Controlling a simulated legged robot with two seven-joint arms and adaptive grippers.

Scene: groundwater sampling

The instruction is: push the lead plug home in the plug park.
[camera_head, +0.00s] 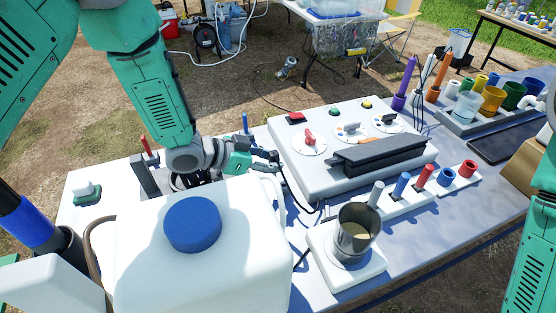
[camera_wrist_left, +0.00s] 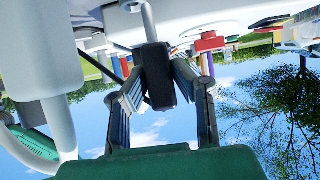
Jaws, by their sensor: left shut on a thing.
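My left gripper (camera_head: 272,162) reaches in over the far side of the big white container, at the left edge of the control box. It is shut on a black block-shaped plug, which I take to be the lead plug (camera_wrist_left: 157,75); in the left wrist view it sits between both fingers. A grey stem meets its upper end. In the head view the plug is mostly hidden by the fingers, and a dark lead (camera_head: 290,190) runs down from there. I cannot clearly make out the plug park or how deep the plug sits. My right gripper is out of view.
The white container with a blue cap (camera_head: 192,224) stands close in front of my left arm. The control box (camera_head: 340,145) with knobs and a black bar is to the right. A metal cup (camera_head: 356,232) and white blocks with blue and red fittings (camera_head: 422,178) stand nearer.

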